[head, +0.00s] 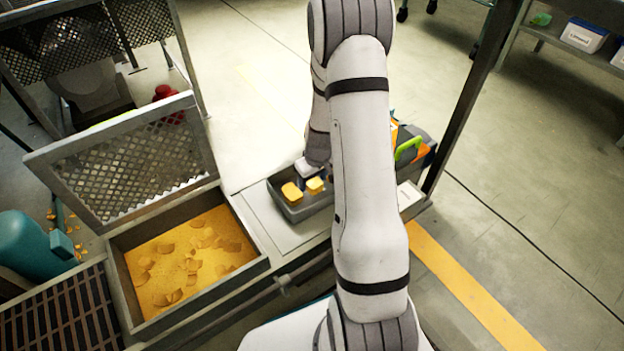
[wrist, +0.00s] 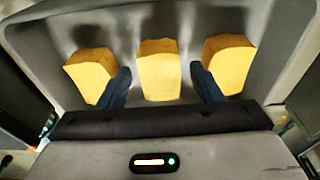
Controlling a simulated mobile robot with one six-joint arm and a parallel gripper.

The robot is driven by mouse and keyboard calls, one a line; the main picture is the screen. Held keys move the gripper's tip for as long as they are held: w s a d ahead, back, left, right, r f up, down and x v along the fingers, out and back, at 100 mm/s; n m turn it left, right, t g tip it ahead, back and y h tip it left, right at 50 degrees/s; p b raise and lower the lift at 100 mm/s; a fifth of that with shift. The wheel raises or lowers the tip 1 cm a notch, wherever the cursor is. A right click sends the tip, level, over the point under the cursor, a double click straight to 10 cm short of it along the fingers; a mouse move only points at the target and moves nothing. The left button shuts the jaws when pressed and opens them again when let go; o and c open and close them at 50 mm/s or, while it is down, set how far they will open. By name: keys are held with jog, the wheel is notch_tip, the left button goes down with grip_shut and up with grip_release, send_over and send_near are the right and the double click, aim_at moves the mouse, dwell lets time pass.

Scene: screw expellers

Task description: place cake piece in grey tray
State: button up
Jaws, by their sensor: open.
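The grey tray (head: 305,211) stands on the bench at the right of the pit, partly hidden behind my arm. Two yellow cake pieces, one on the left (head: 292,193) and one further right (head: 315,185), show in it in the head view. The wrist view shows the tray interior (wrist: 205,20) with three pieces: left (wrist: 90,72), middle (wrist: 160,70) and right (wrist: 230,62). My gripper (wrist: 160,69) is open, its dark fingers on either side of the middle piece with gaps. Whether that piece rests on the tray floor is clear; its contact with the fingers is not seen.
A pit of yellow meal with several brown cake flakes (head: 190,262) lies left of the tray, with a raised mesh lid (head: 135,170) behind it. A dark post (head: 470,95) and a box with coloured handles (head: 412,150) stand at the right of my arm.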

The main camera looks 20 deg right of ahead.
aim_at(317, 185)
notch_tip(317, 185, up, 12)
jog(key=s+p, duration=0.2)
jog(key=p, duration=0.3)
jog(key=s+a+r+m, duration=0.1)
jog(key=s+a+r, duration=0.4)
jog(key=s+r, duration=0.4)
jog(key=s+a+r+m, duration=0.1)
jog(key=s+a+r, duration=0.5)
jog(key=s+r, duration=0.3)
jog(key=shift+s+g, duration=0.3)
jog(key=shift+s, duration=0.2)
jog(key=shift+a, duration=0.1)
